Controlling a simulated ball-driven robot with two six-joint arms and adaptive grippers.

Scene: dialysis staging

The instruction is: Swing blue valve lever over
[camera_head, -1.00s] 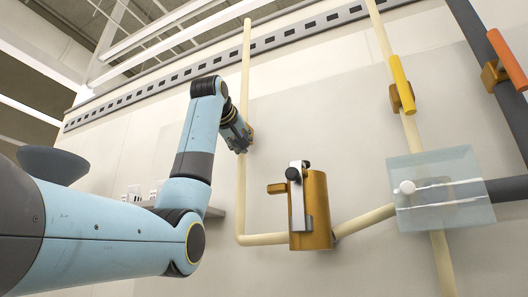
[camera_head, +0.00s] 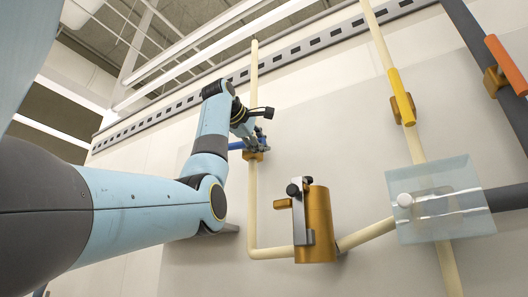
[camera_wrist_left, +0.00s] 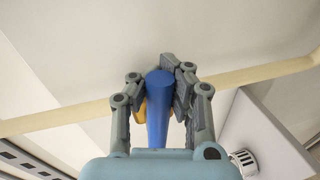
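The blue valve lever (camera_head: 236,146) points left from its brass valve body (camera_head: 254,156) on the leftmost cream pipe in the head view. My left gripper (camera_head: 259,138) is at that valve, overlapping part of the lever. In the left wrist view the blue lever (camera_wrist_left: 158,105) lies between the two fingers of my left gripper (camera_wrist_left: 158,75). The right-hand finger is close against it; a sliver of brass shows between the lever and the left-hand finger. Whether the fingers press on it is unclear. My right gripper is not in view.
A brass cylinder with a lever (camera_head: 317,225) sits lower on the same pipe run. A yellow lever (camera_head: 401,96), an orange lever (camera_head: 507,64) and a clear box (camera_head: 440,205) are to the right. The wall (camera_head: 330,130) behind is flat.

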